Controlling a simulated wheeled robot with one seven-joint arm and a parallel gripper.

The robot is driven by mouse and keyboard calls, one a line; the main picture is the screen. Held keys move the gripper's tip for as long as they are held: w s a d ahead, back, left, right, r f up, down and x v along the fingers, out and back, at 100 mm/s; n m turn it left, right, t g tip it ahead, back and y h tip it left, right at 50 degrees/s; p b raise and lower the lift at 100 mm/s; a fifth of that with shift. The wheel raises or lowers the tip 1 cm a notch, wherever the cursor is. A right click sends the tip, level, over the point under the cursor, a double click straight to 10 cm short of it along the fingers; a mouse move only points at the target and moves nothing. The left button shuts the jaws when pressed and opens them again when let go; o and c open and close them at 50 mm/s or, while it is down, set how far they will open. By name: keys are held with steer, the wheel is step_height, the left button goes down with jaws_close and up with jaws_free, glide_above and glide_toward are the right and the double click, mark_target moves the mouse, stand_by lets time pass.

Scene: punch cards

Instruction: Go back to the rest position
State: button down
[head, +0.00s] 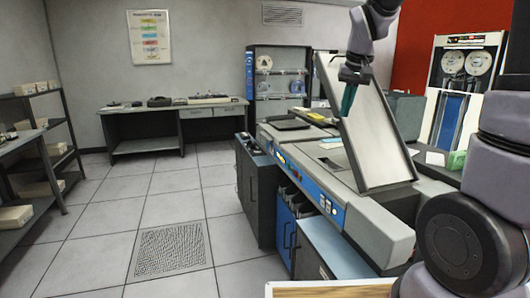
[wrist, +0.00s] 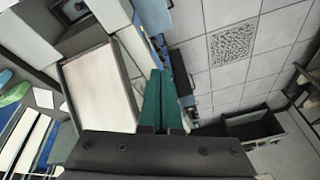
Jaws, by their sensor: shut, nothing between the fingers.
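My gripper (head: 348,100) hangs from my arm in the upper middle of the head view, in front of the raised pale panel (head: 375,130) of the card machine. Its teal fingers are together, with nothing between them. In the wrist view the shut fingers (wrist: 161,100) point up from the dark gripper body, and the same panel (wrist: 100,90) lies to their left. The fingers appear apart from the panel, though the exact gap cannot be told.
The grey and blue card machine (head: 310,178) fills the middle right. A desk (head: 165,112) stands at the back wall and shelves (head: 35,150) stand at the left. A tape cabinet (head: 465,85) is at the back right. The tiled floor (head: 110,225) at left is clear.

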steer(key=s+d+r+m+t, duration=0.1)
steer(key=s+r, duration=0.1)
steer(key=s, duration=0.8)
steer(key=s+r+m+t+y, duration=0.1)
steer(key=s+r+t, duration=0.1)
steer(key=s, duration=0.8)
steer(key=shift+s+d+r, duration=0.25)
steer(key=shift+d+r, duration=0.15)
steer(key=shift+r, duration=0.45)
